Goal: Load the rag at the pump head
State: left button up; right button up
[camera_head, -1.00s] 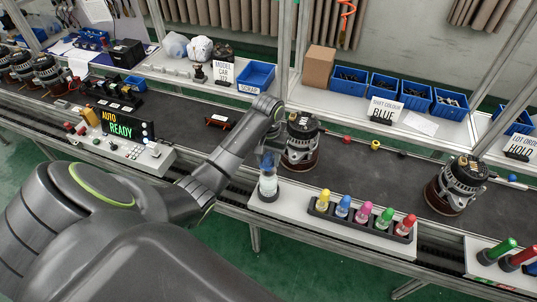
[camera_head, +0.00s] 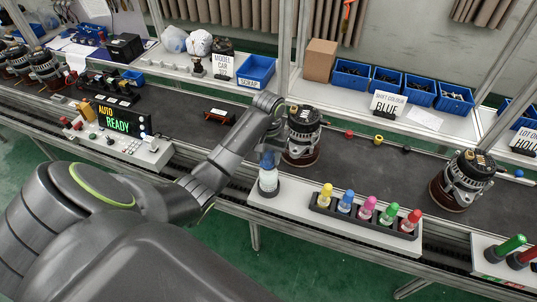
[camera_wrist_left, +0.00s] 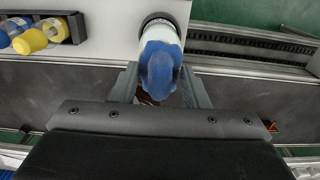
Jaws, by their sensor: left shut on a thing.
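The pump (camera_head: 268,184), a whitish bottle on a dark round base, stands at the left end of the white bench strip. The blue rag (camera_head: 267,159) is at the top of the pump, in line with its head. My left gripper (camera_head: 272,144) reaches down there from the left. In the left wrist view the rag (camera_wrist_left: 160,72) sits between the two fingers (camera_wrist_left: 160,88), and the pump's pale body (camera_wrist_left: 160,28) shows just beyond it. The gripper is shut on the rag. The rag hides the pump head, so I cannot tell how they touch. My right gripper is not in view.
An alternator (camera_head: 303,138) stands close right of the gripper. A rack (camera_head: 365,226) of several coloured bottles stands right of the pump. The sign (camera_head: 388,104) reads shift colour blue. Another alternator (camera_head: 463,181) is farther right; belt between them is mostly clear.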

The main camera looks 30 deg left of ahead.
aim_at(269, 154)
pick_arm(q)
jog(key=shift+f, duration=1.05)
dwell(0.8)
jog(key=shift+r, duration=0.1)
dwell(0.4)
notch_tip(269, 154, up, 5)
jog(key=p, duration=0.5)
jog(key=shift+p, duration=0.3)
jog(key=shift+r, duration=0.95)
